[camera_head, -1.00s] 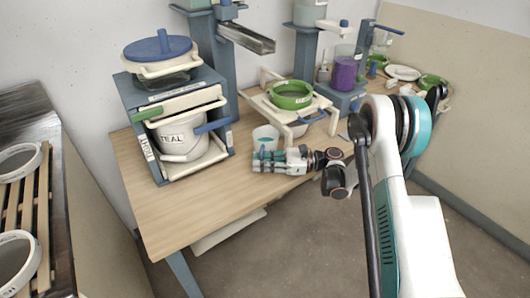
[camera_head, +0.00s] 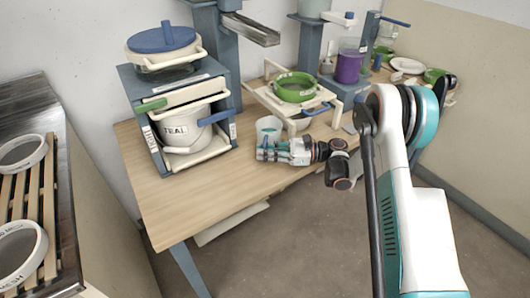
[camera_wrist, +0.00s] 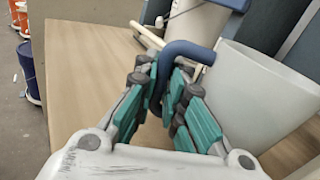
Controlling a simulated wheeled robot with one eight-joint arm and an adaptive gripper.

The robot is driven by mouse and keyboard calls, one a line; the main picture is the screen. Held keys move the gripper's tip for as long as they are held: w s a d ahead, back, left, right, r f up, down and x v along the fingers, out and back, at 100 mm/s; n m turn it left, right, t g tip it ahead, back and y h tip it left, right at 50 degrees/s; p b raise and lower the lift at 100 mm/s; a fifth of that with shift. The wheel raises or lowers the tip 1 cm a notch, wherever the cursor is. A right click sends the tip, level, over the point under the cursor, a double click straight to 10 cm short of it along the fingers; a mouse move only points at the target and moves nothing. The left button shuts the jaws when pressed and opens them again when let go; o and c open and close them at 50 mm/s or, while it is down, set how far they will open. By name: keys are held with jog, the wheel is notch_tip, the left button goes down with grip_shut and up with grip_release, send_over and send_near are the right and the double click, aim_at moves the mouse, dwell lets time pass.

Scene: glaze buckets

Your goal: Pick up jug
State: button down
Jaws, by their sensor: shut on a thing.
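The jug (camera_head: 268,127) is a pale, slightly see-through cup standing on the wooden table in the head view. In the wrist view the jug (camera_wrist: 262,92) fills the right side, with its thick blue handle (camera_wrist: 188,49) curving toward me. My gripper (camera_wrist: 166,98) has its teal-padded fingers on both sides of the handle and is shut on it. In the head view my gripper (camera_head: 268,149) lies low at the near side of the jug and hides its lower part. I cannot tell whether the jug's base touches the table.
A blue-grey rack (camera_head: 152,148) with a white TEAL bucket (camera_head: 180,132) stands left of the jug. A cream stand (camera_head: 318,102) with a green bowl (camera_head: 295,92) is close behind it on the right. The table's front left (camera_head: 190,200) is clear.

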notch_tip(320, 180, up, 19)
jog(key=p, duration=0.6)
dwell(0.6)
jog(key=shift+r, duration=0.1)
jog(key=shift+a, duration=0.1)
dwell(0.8)
